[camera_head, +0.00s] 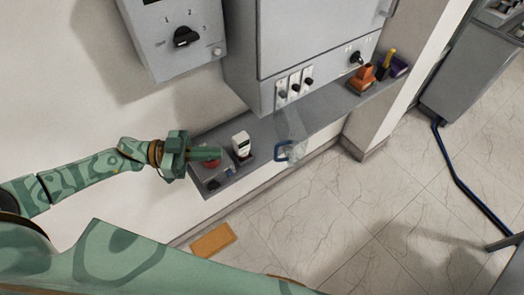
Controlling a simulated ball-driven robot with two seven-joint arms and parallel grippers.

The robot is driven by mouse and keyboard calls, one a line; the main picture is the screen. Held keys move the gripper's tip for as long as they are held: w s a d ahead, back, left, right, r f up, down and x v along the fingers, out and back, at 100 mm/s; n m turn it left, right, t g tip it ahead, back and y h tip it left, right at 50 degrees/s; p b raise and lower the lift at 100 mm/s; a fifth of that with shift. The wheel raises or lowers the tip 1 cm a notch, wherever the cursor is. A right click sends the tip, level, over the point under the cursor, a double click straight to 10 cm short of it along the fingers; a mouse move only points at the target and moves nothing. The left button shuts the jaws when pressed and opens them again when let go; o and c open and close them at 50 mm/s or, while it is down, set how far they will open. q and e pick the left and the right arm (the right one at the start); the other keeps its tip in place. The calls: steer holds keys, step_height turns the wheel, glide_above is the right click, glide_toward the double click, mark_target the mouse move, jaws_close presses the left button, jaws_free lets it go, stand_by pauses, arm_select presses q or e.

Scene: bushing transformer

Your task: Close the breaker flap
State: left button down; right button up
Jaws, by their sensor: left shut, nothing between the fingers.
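The breaker flap (290,124) looks like a clear panel with a blue handle (290,151) at its lower end. It hangs open below a row of breakers (294,86) on the underside of the grey cabinet, in front of the shelf. The breakers are uncovered. My left gripper (219,154) is shut and empty, over the left end of the shelf. Its fingers point right, and it is left of the flap handle and apart from it. My right gripper is not in view.
The grey shelf (264,132) runs along the wall. A white meter-like device (242,146) stands on it between my left gripper and the flap. A grey box with a red button (213,168) sits under the gripper. Orange and purple items (362,78) stand farther right.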

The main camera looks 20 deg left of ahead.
arm_select(q)
steer(key=p+x, duration=0.2)
steer(key=x, duration=1)
steer(key=shift+p, duration=0.35)
steer(key=shift+d, duration=0.1)
